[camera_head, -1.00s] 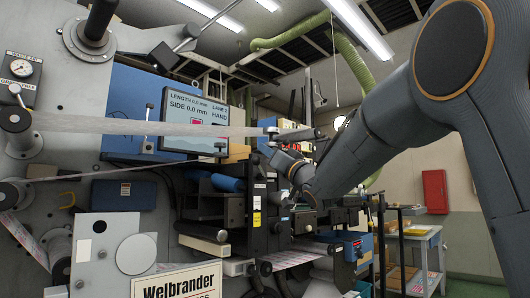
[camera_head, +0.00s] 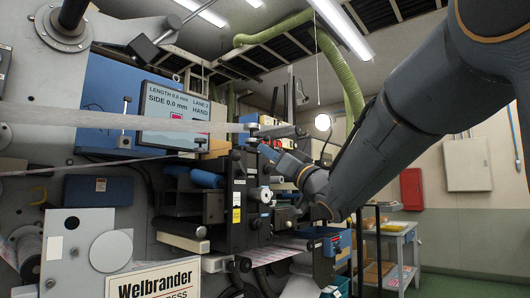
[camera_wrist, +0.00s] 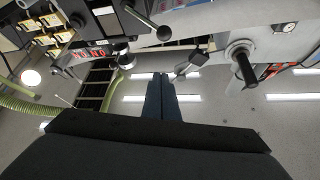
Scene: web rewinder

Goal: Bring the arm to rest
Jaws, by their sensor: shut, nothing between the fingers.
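My gripper (camera_wrist: 160,78) shows in the wrist view as two dark fingers pressed together, pointing away from the camera, with nothing between them. The ceiling with lit lamps and dark roof slots lies behind the fingertips. In the head view my arm reaches from the upper right down to the middle. Its wrist is bent in front of the rewinder's dark print unit (camera_head: 236,205). I cannot tell from that view whether the arm touches the machine, and the fingertips are hard to make out there.
The web rewinder (camera_head: 60,120) fills the left, with a display (camera_head: 174,112) and a stretched web (camera_head: 110,118). A red box (camera_head: 411,188) and a pale cabinet (camera_head: 467,165) hang on the back wall. A green duct (camera_head: 338,65) runs overhead.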

